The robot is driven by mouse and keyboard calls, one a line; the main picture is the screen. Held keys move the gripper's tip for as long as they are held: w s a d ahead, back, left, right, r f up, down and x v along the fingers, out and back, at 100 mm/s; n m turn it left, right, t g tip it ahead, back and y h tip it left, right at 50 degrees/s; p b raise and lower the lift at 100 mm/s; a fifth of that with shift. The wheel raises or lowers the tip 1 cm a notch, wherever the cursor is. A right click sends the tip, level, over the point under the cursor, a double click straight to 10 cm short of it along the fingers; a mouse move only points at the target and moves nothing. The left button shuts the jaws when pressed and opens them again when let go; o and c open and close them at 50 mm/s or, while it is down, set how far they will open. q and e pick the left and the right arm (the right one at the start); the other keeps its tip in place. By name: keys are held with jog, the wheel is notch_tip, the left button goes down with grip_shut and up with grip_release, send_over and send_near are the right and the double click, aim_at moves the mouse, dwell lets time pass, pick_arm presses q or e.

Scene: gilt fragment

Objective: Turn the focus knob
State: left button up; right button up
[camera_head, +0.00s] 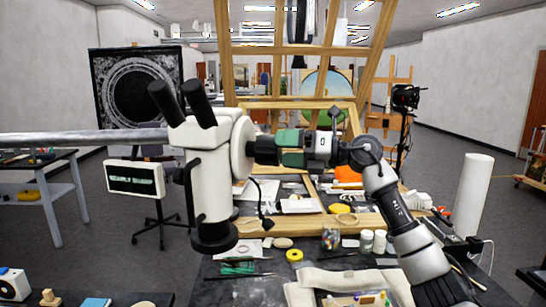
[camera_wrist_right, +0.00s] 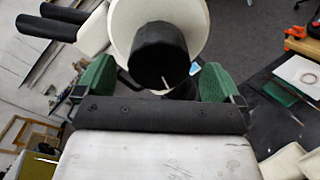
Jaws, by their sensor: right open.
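The white microscope (camera_head: 208,170) with two black eyepieces hangs from a grey horizontal bar in the head view. Its black focus knob (camera_head: 263,152) sticks out to the right from a round white housing. In the right wrist view the knob (camera_wrist_right: 160,55) is straight ahead, with a thin pale mark on its face. My right gripper (camera_head: 281,150) points left at the knob. Its green fingers stand open on either side of the knob in the wrist view, with gaps on both sides. Whether the fingertips overlap the knob in depth is hard to tell. My left gripper is out of view.
A wooden easel frame (camera_head: 233,75) stands behind the bench. The dark bench below holds a yellow tape roll (camera_head: 294,255), white jars and pale cloths. A white roll (camera_head: 473,195) stands upright at the right. The air around my right gripper looks clear.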

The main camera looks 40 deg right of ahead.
aim_at(280, 151)
jog(key=b+v, duration=0.2)
jog(key=v, duration=0.5)
jog(key=shift+a, duration=0.1)
dwell(1.5)
jog(key=w+a+n+p, duration=0.1)
jog(key=w+a, duration=0.2)
jog(key=w+a+n+p, duration=0.2)
jog(key=w+a, duration=0.1)
jog(key=w, duration=0.1)
jog(key=shift+a+n+p, duration=0.3)
jog(key=shift+w+a+f, duration=0.15)
jog(key=shift+w+a, duration=0.25)
jog(key=shift+w, duration=0.05)
